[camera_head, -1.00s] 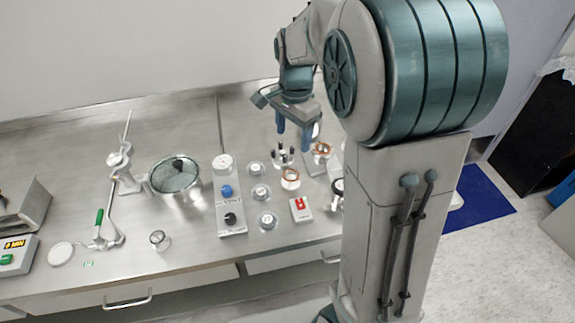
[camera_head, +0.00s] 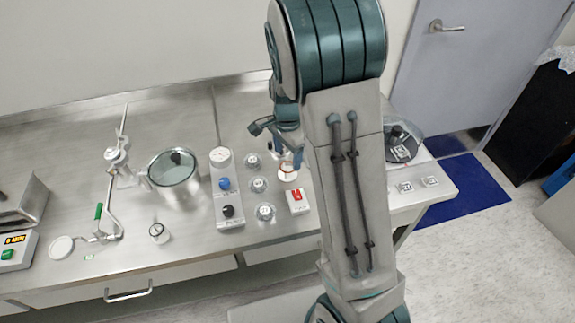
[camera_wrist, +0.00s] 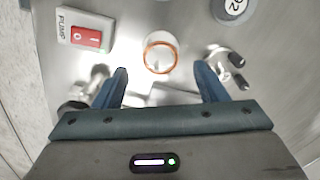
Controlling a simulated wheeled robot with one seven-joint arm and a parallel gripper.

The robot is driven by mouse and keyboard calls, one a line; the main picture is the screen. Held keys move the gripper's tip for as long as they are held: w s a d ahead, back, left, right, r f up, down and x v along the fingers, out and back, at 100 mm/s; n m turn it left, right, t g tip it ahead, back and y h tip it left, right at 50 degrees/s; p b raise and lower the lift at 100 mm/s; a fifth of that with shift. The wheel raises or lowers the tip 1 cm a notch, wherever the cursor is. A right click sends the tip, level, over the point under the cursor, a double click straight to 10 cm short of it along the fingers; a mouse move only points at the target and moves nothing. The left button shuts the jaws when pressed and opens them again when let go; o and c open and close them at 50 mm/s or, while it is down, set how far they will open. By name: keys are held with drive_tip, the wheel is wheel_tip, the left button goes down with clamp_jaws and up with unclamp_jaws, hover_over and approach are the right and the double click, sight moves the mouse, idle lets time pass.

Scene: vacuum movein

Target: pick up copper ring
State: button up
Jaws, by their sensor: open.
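A copper ring (camera_wrist: 146,56) shows in the wrist view around the rim of a clear, pale-bottomed round piece, beyond my fingertips and centred between them. The same ring (camera_head: 287,178) shows in the head view just below my gripper, close to my arm. My gripper (camera_wrist: 161,72) is open, with one dark blue finger on each side of the ring's lower edge and nothing between them. I cannot tell how high the fingertips are above the ring. In the head view my gripper (camera_head: 285,155) is partly hidden by my arm.
The white pump box (camera_wrist: 87,32) with a red switch lies left of the ring. A metal fitting with black knobs (camera_wrist: 232,70) stands close to the right finger. A valve panel (camera_head: 227,188), several round gauges and a glass-topped vessel (camera_head: 173,166) stand further left.

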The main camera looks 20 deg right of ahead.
drive_tip(key=shift+f, duration=1.45)
drive_tip(key=shift+f, duration=0.25)
drive_tip(key=c, duration=1)
